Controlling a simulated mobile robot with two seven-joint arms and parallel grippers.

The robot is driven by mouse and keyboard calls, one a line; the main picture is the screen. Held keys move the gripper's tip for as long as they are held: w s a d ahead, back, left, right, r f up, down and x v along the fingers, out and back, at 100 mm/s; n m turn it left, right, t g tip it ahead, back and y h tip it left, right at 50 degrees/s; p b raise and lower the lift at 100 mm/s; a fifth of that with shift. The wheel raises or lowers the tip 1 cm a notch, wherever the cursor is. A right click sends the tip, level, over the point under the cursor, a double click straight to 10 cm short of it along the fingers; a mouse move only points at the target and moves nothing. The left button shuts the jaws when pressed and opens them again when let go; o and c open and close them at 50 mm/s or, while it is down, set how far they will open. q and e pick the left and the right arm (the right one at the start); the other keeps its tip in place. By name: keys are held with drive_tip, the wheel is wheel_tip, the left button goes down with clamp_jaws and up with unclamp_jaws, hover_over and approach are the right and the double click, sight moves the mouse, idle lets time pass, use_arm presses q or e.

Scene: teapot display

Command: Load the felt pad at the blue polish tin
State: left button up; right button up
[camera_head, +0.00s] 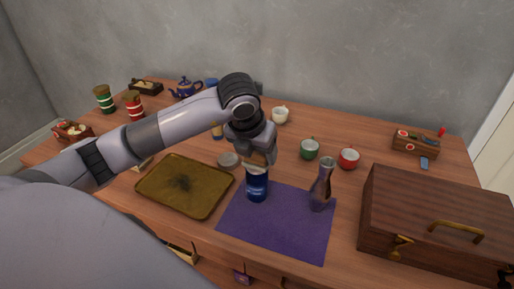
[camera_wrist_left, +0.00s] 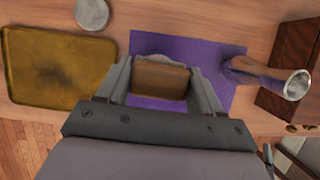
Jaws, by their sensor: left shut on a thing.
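My left gripper (camera_head: 258,160) is shut on a brown block-shaped pad (camera_wrist_left: 160,80), which sits between its two fingers in the left wrist view. In the head view the gripper points down, directly above a blue tin (camera_head: 257,187) with a pale top. The tin stands upright on the purple mat (camera_head: 290,238). I cannot tell whether the pad touches the tin's top. In the left wrist view the block hides most of what is beneath it; a pale edge shows just beyond it. My right gripper is not in view.
A silvery vase (camera_head: 321,187) stands on the mat, right of the tin. A brass tray (camera_head: 160,200) and a round grey lid (camera_head: 228,160) lie left. A wooden chest (camera_head: 425,220) stands right. Cups (camera_head: 309,149) stand behind. Green (camera_head: 104,99) and red (camera_head: 134,106) tins stand back left.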

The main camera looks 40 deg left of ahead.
use_arm(q)
drive_tip(key=shift+f+b, duration=0.55)
drive_tip(key=shift+b, duration=0.1)
idle(2.2)
drive_tip(key=shift+r, duration=0.1)
drive_tip(key=shift+r+p, duration=2.3)
drive_tip(key=shift+r, duration=1.2)
